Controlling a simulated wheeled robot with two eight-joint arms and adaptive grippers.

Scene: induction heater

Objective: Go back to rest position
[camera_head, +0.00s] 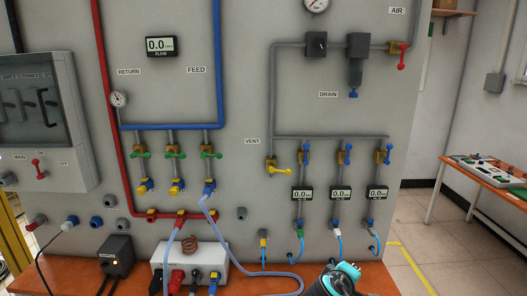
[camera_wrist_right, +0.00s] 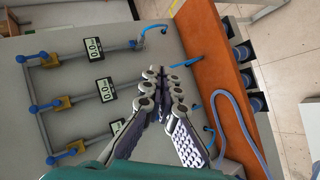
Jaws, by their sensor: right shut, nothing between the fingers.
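My right gripper (camera_head: 340,280) shows at the bottom of the head view, right of centre, over the front edge of the orange bench (camera_head: 375,277). In the right wrist view its fingers (camera_wrist_right: 164,88) come together at the tips with nothing between them. The grey panel with valves and small displays (camera_wrist_right: 102,90) lies beyond the fingers, and they appear clear of it. My left gripper is not in view.
Blue hoses hang near my right gripper. Open floor (camera_head: 425,240) lies to the right.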

